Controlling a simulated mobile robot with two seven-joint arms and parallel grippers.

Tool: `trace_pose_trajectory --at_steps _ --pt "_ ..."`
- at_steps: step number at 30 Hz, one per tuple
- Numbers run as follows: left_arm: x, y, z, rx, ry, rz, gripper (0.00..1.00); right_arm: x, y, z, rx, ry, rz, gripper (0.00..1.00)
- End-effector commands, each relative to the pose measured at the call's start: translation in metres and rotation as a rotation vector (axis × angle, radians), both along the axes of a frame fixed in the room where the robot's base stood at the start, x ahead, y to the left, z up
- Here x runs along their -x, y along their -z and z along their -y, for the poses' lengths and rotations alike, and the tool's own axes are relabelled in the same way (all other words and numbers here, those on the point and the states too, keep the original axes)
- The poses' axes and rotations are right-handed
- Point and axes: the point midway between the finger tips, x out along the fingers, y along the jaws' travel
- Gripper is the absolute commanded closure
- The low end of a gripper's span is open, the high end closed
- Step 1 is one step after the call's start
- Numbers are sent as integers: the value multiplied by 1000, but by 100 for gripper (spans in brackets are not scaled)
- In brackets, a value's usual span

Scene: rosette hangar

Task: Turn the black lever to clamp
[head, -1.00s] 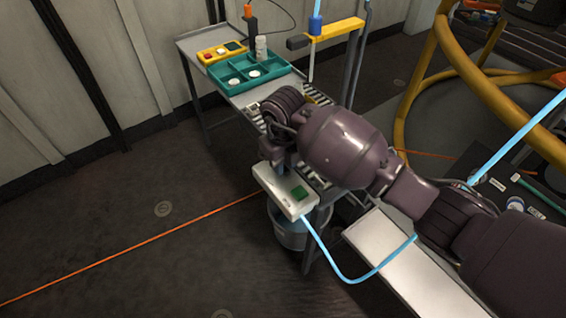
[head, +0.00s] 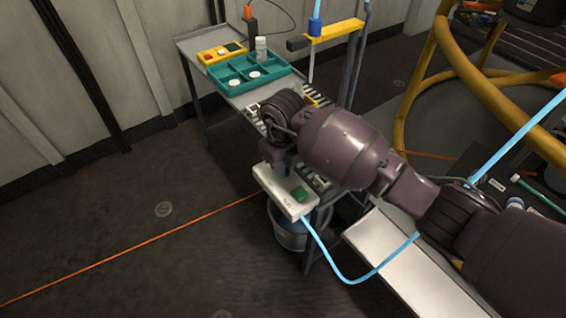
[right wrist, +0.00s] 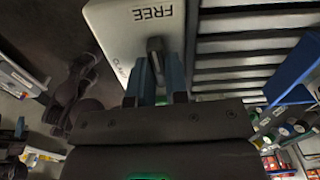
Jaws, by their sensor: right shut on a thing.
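The black lever (right wrist: 155,45) shows in the right wrist view on a white box (right wrist: 115,28). The word FREE is printed beyond the lever, and a partly hidden word, apparently CLAMP, is to its left. My right gripper (right wrist: 157,82) is shut on the lever, with its blue-grey fingers on either side of it. Part of the lever is hidden between the fingers. In the head view the white box (head: 269,182) with a green patch sits at the near end of the roller bench, and my right gripper (head: 281,166) reaches down to it. My left gripper is not in view.
A teal tray (head: 236,88), a yellow button box (head: 208,57) and a white bottle (head: 261,48) stand at the bench's far end. A blue hose (head: 330,262) hangs from the white box. A grey bucket (head: 287,234) is below. Open floor lies left.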

Motion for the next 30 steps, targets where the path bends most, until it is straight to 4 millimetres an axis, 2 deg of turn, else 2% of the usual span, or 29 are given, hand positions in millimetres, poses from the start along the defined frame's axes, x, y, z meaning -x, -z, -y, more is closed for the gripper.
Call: trace_pose_trajectory --at_steps 8,30 --pt "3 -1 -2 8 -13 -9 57 -1 -4 1 6 -190 6 100" --pt "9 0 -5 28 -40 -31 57 5 0 -1 6 -895 0 100"
